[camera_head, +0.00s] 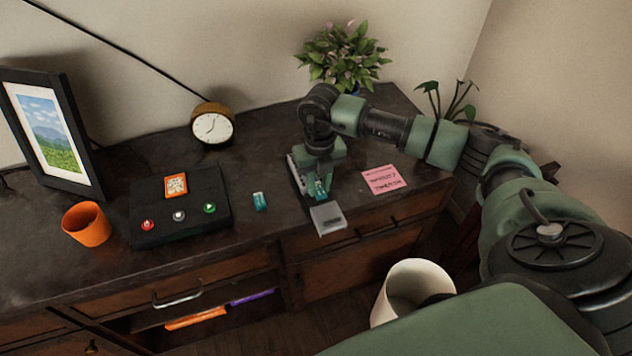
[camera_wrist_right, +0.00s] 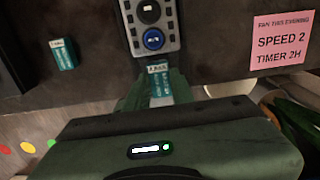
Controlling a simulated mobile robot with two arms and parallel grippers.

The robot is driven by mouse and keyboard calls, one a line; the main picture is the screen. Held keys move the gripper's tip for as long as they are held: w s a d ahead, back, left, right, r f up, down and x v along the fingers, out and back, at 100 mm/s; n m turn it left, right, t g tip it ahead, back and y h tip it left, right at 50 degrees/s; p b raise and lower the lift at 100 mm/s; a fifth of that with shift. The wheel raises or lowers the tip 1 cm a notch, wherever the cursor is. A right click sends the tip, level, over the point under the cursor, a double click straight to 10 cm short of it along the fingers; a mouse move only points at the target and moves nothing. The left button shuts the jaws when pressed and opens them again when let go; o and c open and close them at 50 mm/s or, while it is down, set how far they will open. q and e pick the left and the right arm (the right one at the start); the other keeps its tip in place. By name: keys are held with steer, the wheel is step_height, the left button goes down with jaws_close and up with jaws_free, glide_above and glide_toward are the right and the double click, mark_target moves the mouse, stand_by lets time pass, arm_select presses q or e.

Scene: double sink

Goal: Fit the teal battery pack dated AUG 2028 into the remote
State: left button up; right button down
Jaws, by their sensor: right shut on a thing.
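My right gripper (camera_head: 321,190) points down over the desk and is shut on a teal battery pack with a pale label. The held pack (camera_wrist_right: 160,78) shows between the fingers in the right wrist view. Its small label cannot be read for certain. The remote (camera_head: 296,174) lies on the desk beside the gripper, partly hidden by it. In the wrist view the remote (camera_wrist_right: 150,30) shows grey with round buttons, just beyond the held pack. A second teal pack (camera_head: 260,201) lies loose on the desk to the left; its date is too small to read. My left gripper is out of view.
A light grey flat piece (camera_head: 328,218) lies at the desk's front edge. A pink note (camera_head: 384,179) lies to the right. A black box with buttons (camera_head: 180,207), an orange cup (camera_head: 86,224) and a clock (camera_head: 212,124) stand left. A white bin (camera_head: 412,288) stands below.

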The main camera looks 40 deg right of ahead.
mark_target(318, 187)
steer(key=shift+f+b, duration=1.1)
steer(key=shift+f, duration=0.4)
steer(key=c, duration=1.1)
jaws_free()
steer(key=shift+r, duration=0.1)
step_height(318, 187, up, 8)
steer(key=shift+w+f+b, duration=0.1)
steer(key=shift+b, duration=0.3)
